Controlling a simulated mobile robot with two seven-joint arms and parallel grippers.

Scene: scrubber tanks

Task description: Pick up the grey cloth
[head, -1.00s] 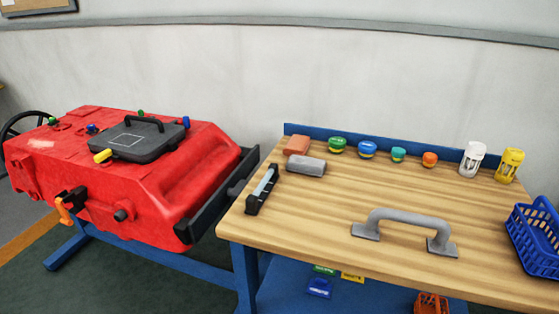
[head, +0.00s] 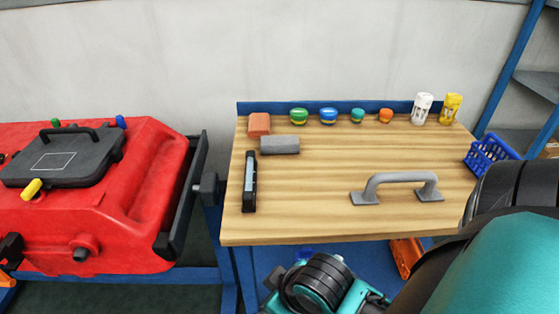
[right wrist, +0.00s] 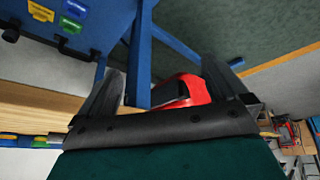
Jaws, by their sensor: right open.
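The grey cloth (head: 280,145) looks like a small grey roll lying on the wooden bench top (head: 310,215), near its back left. It lies just in front of an orange-red block (head: 259,124) and behind a black squeegee-like bar (head: 249,182). My right arm comes in from the lower right in the head view, low in front of the bench and well apart from the cloth. In the right wrist view my right gripper (right wrist: 162,68) has its two fingers spread with nothing held between them. The cloth does not show there. My left gripper is out of view.
A grey handle (head: 397,187) stands on the bench's right half. Several coloured caps, a white jar (head: 422,108) and a yellow jar (head: 451,108) line the back edge. A blue basket (head: 490,154) is at the right. A red tank (head: 110,225) stands left. The bench's middle is clear.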

